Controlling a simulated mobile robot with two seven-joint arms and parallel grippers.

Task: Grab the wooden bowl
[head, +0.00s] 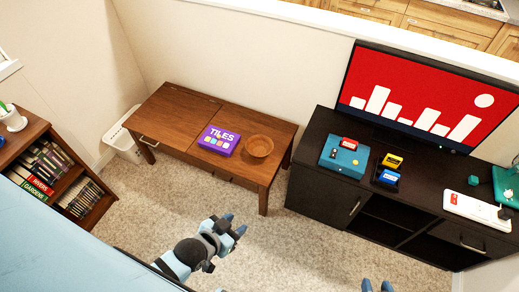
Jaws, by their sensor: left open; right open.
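The wooden bowl (259,146) is round and brown and sits upright on the right part of the brown wooden table (170,106). My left gripper (235,226) is in front of the table, nearer to me and apart from the bowl, with nothing seen between its fingers. It is open. My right gripper (377,286) shows only its blue fingertips at the bottom edge. They stand apart with nothing seen between them.
A purple TILES box (219,139) lies just left of the bowl. A dark TV cabinet (330,124) with a screen (425,95) and small gadgets stands at right. A bookshelf (50,170) stands at left. Carpet (180,200) in front of the table is clear.

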